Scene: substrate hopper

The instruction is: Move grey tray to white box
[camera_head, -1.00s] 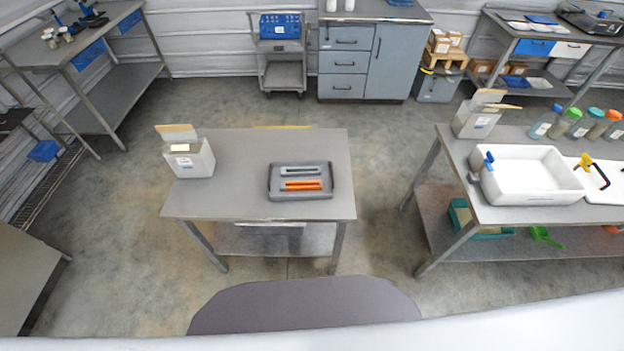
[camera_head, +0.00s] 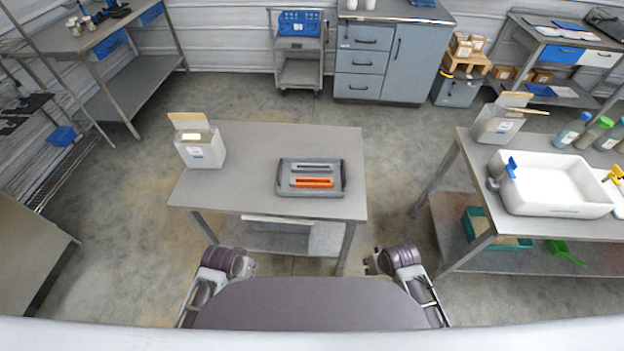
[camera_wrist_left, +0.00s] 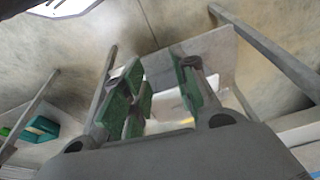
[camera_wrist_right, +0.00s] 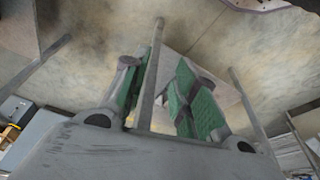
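The grey tray (camera_head: 282,189) lies flat on the middle metal table, right of the table's centre, with a dark grey slot and an orange slotted piece in it. A white box (camera_head: 207,155) with its flap up stands upright at the table's left side, apart from the tray. My left gripper (camera_wrist_left: 158,88) and right gripper (camera_wrist_right: 158,92) show in their wrist views with green-padded fingers apart and nothing between them. In the head view both arms show low in front of the table; their fingertips cannot be made out there.
The middle table (camera_head: 240,190) has free room between box and tray. The right table holds a second open white box (camera_head: 497,127), a white basin (camera_head: 555,210) and several bottles. A trolley (camera_head: 300,70) and grey cabinet (camera_head: 385,60) stand at the back. Floor around the table is clear.

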